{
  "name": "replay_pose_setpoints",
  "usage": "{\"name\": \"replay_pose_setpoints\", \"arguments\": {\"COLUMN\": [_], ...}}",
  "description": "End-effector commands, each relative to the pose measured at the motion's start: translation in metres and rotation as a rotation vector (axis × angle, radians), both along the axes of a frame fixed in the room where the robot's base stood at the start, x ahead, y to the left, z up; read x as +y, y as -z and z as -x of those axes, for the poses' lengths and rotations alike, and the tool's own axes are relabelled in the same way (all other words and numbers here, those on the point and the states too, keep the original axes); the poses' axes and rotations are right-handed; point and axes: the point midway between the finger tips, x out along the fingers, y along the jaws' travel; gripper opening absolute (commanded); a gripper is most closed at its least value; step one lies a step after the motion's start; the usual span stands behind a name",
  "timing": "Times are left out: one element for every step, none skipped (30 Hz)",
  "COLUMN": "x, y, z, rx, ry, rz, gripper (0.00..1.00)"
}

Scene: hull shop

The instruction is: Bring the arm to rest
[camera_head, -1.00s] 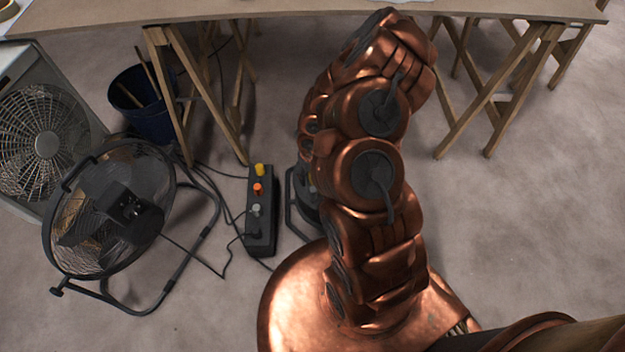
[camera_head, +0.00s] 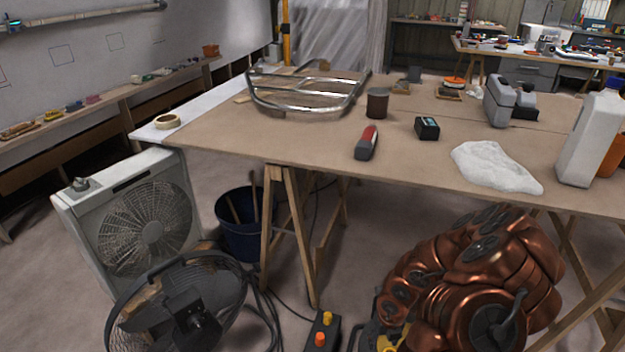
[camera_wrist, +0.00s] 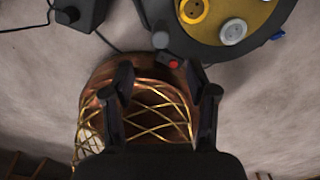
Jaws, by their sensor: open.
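My copper arm (camera_head: 490,290) is folded at the lower right of the head view, in front of the workbench and below its top. My gripper shows in the wrist view (camera_wrist: 160,78), with its two dark fingers apart and nothing between them. It points toward a copper surface with gold lattice, which looks like part of my own body. The gripper itself cannot be made out in the head view.
The workbench (camera_head: 230,142) holds a metal frame (camera_head: 310,97), a red-and-grey tool (camera_head: 367,143), a white cloth (camera_head: 495,167) and a white jug (camera_head: 590,140).

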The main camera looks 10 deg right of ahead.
Motion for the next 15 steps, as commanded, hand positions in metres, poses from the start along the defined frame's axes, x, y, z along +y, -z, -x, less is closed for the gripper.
{"name": "replay_pose_setpoints", "arguments": {"x": [0.001,0.001,0.003,0.005,0.009,0.014,0.019,0.025,0.035,0.042,0.052,0.063,0.073,0.083,0.096], "y": [-0.002,-0.005,-0.010,-0.015,-0.021,-0.032,-0.042,-0.054,-0.070,-0.083,-0.096,-0.114,-0.128,-0.141,-0.158], "z": [-0.004,-0.007,-0.015,-0.023,-0.032,-0.046,-0.058,-0.070,-0.086,-0.097,-0.107,-0.118,-0.126,-0.132,-0.138], "rx": [-0.011,-0.023,-0.047,-0.072,-0.103,-0.151,-0.191,-0.236,-0.297,-0.341,-0.385,-0.442,-0.482,-0.521,-0.569], "ry": [-0.011,-0.024,-0.052,-0.078,-0.110,-0.164,-0.212,-0.265,-0.342,-0.401,-0.463,-0.545,-0.608,-0.671,-0.756], "rz": [0.000,0.000,0.000,0.000,-0.002,-0.006,-0.006,-0.007,-0.009,-0.009,-0.010,-0.009,-0.009,-0.010,-0.006], "gripper": [0.58,0.58,0.58,0.58,0.58,0.58,0.58,0.58,0.58,0.58,0.58,0.58,0.58,0.58,0.58]}}
